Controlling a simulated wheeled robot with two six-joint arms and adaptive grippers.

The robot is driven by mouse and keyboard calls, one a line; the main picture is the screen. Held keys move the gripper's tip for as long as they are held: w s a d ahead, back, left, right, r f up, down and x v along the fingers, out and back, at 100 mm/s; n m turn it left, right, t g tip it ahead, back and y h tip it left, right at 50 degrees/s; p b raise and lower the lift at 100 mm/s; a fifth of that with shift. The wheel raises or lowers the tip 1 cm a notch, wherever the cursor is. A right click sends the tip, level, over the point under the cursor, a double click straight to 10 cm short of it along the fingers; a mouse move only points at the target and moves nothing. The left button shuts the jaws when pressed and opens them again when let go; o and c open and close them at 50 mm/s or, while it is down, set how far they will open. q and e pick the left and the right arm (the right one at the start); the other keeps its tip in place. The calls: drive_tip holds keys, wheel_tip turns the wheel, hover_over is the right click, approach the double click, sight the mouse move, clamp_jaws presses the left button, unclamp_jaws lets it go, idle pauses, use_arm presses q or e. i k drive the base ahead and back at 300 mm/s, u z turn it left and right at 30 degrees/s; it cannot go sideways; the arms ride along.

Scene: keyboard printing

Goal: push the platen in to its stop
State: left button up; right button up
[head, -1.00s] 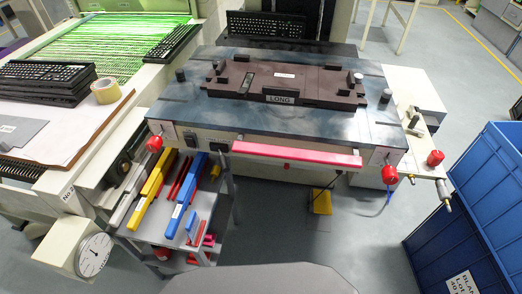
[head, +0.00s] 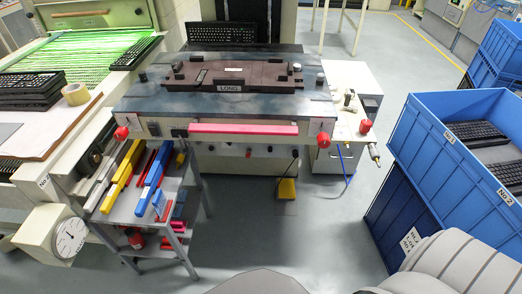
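The platen (head: 290,100) is a blue-grey slab pulled out toward me in the head view. A dark brown fixture (head: 190,75) marked LONG lies on top of it, with no keyboard in it. A pink-red bar (head: 243,129) runs along the platen's front edge. Red knobs sit at the front corners, one at the left (head: 122,133) and one at the right (head: 323,140). A black keyboard (head: 235,33) lies behind the platen. Neither gripper shows in the view; a grey padded-looking part, likely my arm, is at the bottom right.
A grey tool cart (head: 150,208) stands under the platen's left side. Blue crates (head: 415,150) with keyboards fill the right. A dial (head: 70,235) is at the lower left. A yellow pedal (head: 286,190) lies on the floor. The floor in front is clear.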

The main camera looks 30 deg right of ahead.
sight(297, 117)
drive_tip(key=k, duration=0.35)
drive_tip(key=z, duration=1.75)
drive_tip(key=i, duration=0.5)
